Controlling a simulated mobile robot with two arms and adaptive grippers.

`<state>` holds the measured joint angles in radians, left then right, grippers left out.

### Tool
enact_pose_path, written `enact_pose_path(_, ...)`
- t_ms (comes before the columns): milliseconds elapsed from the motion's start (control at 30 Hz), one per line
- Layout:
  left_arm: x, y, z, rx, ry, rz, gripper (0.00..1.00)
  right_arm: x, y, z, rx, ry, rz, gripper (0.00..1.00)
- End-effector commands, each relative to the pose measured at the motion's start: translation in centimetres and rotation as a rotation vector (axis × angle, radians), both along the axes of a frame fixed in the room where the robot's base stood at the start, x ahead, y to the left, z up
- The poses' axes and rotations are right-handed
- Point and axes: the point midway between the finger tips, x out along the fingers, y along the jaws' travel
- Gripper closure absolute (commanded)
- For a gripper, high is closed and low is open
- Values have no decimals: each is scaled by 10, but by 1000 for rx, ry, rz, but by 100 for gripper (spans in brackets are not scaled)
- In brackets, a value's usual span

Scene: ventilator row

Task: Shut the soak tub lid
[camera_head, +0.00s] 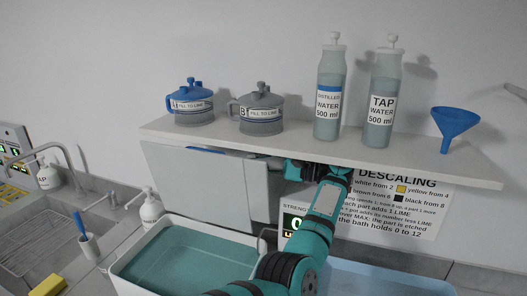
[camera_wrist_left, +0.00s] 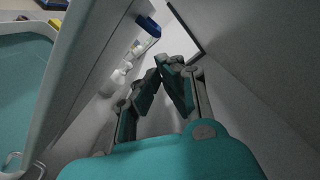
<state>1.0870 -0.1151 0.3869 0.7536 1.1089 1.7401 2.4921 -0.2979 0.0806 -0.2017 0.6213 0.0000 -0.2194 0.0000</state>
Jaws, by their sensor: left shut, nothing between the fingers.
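The soak tub (camera_head: 120,270) stands at the front, a white-rimmed tub of teal liquid. Its grey lid (camera_head: 200,190) stands raised, nearly upright, at the tub's back edge below the shelf. In the left wrist view the lid (camera_wrist_left: 95,65) is a slanted grey panel left of the fingers, with the teal tub (camera_wrist_left: 20,95) beyond it. My left gripper (camera_wrist_left: 165,78) is shut and empty, on the wall side of the lid; contact cannot be told. In the head view the arm reaches under the shelf and the fingertips are hidden. My right gripper is not in view.
The shelf (camera_head: 420,163) above holds a blue jug (camera_head: 192,105), a grey jug (camera_head: 261,112), two bottles (camera_head: 329,95) and a blue funnel (camera_head: 453,125). A light blue bath (camera_head: 375,282) lies right of my arm. A pump bottle (camera_head: 150,208) stands left of the lid.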

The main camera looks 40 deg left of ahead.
Motion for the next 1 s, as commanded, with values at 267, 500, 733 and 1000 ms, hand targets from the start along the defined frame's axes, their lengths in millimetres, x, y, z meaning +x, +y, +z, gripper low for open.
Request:
enact_pose_path(267,-15,40,5,0,3,2,100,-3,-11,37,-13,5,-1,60)
enact_pose_path(500,-18,49,2,0,1,-1,100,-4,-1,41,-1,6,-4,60)
enact_pose_path(733,-18,49,1,0,2,-1,100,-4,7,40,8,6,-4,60)
enact_pose_path(1000,-17,49,-3,2,-9,-2,100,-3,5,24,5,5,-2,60)
